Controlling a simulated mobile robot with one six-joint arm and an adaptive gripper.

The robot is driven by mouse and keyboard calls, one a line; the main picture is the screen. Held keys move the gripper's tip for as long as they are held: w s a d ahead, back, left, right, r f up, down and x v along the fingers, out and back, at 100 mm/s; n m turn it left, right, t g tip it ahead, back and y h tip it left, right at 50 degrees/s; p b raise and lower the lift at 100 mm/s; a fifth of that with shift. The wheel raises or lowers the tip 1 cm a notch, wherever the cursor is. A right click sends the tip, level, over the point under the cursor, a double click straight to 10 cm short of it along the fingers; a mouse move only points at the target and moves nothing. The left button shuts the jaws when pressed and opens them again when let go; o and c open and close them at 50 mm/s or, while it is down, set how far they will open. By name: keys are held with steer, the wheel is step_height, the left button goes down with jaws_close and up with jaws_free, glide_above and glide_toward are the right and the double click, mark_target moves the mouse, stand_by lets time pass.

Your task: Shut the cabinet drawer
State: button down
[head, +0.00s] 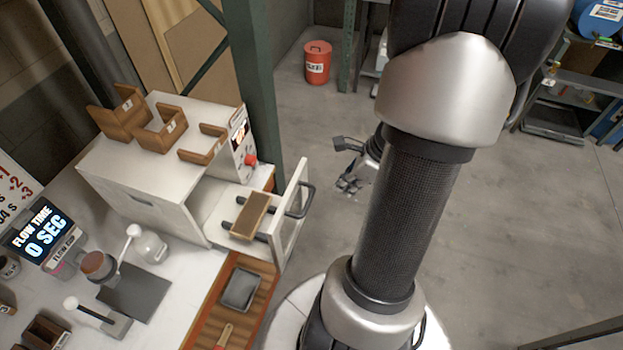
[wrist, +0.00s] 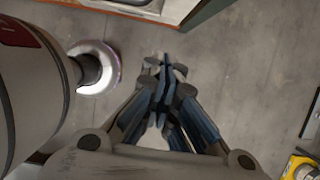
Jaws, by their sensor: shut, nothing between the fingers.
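The white cabinet (head: 150,165) stands on the bench at the left in the head view. Its drawer (head: 293,215) is pulled out to the right, with a dark handle (head: 300,201) on its white front panel. A brown block sits in the drawer. My gripper (head: 346,185) is to the right of the drawer front, apart from it and partly behind my arm. In the wrist view my gripper (wrist: 164,68) is shut and empty over the grey floor. A pale edge with a dark handle-like bar shows at the top of the wrist view; I cannot tell surely what it is.
Wooden holders (head: 160,125) stand on the cabinet top. A green post (head: 265,90) rises behind the cabinet. A red bin (head: 317,62) stands farther back. The floor to the right is mostly clear.

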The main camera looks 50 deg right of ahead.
steer(key=w+a+f+b, duration=0.3)
steer(key=w+f, duration=0.3)
steer(key=f, duration=0.2)
steer(key=shift+w+f+b, duration=0.35)
steer(key=shift+w+f, duration=0.05)
steer(key=w+a+p, duration=0.3)
steer(key=w+a, duration=0.1)
steer(key=w, duration=0.6)
steer(key=w+a+p, duration=0.4)
steer(key=w, duration=0.6)
steer(key=shift+a+r, duration=0.1)
